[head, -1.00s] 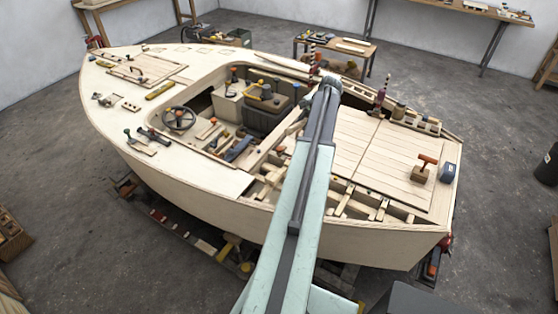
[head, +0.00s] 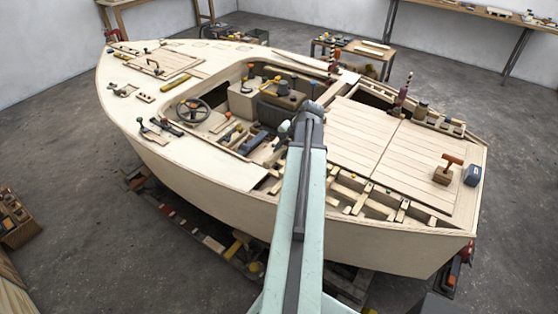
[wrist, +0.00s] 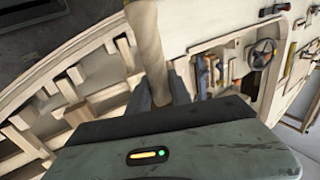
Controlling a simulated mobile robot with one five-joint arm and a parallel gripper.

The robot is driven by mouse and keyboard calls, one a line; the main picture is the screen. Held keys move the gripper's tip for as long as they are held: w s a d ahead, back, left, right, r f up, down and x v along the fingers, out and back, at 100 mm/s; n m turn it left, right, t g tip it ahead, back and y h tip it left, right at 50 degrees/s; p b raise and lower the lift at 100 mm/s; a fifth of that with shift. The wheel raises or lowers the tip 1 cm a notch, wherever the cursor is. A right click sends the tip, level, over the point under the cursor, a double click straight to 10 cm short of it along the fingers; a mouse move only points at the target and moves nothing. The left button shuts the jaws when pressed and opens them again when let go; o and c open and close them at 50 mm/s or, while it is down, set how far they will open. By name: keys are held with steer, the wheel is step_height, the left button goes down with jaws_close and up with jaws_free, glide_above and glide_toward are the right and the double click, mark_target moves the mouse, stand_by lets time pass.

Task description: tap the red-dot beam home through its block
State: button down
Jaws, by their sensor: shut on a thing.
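In the wrist view my gripper (wrist: 160,82) is shut on a pale wooden handle (wrist: 147,35), which runs up out of the top of the picture. The handle's far end is out of view. In the head view the gripper is mostly hidden behind my own arm. Several short pale beams and blocks sit along the hull's side frame (head: 368,196), to the right of my arm. They also show at the left of the wrist view, among them a pale beam (wrist: 125,52) and a browner block (wrist: 80,114). I cannot make out a red dot on any beam.
The deck carries a steering wheel (head: 193,110), loose tools and an orange-handled tool on a wooden block (head: 442,176), beside a blue-grey block (head: 473,175). The planked hatch (head: 410,150) is otherwise mostly clear. Benches stand by the walls.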

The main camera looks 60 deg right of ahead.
steer(key=shift+w+a+f, duration=0.1)
steer(key=shift+a+f, duration=0.05)
steer(key=shift+a, duration=0.3)
step_height(320, 180, down, 5)
steer(key=b, duration=0.5)
steer(key=shift+d+f, duration=0.1)
steer(key=shift+f, duration=0.1)
steer(key=shift+r, duration=0.1)
step_height(320, 180, down, 5)
steer(key=b, duration=0.5)
steer(key=shift+f+b, duration=0.2)
steer(key=shift+b, duration=0.1)
step_height(320, 180, up, 5)
steer(key=p, duration=0.5)
steer(key=shift+r, duration=0.1)
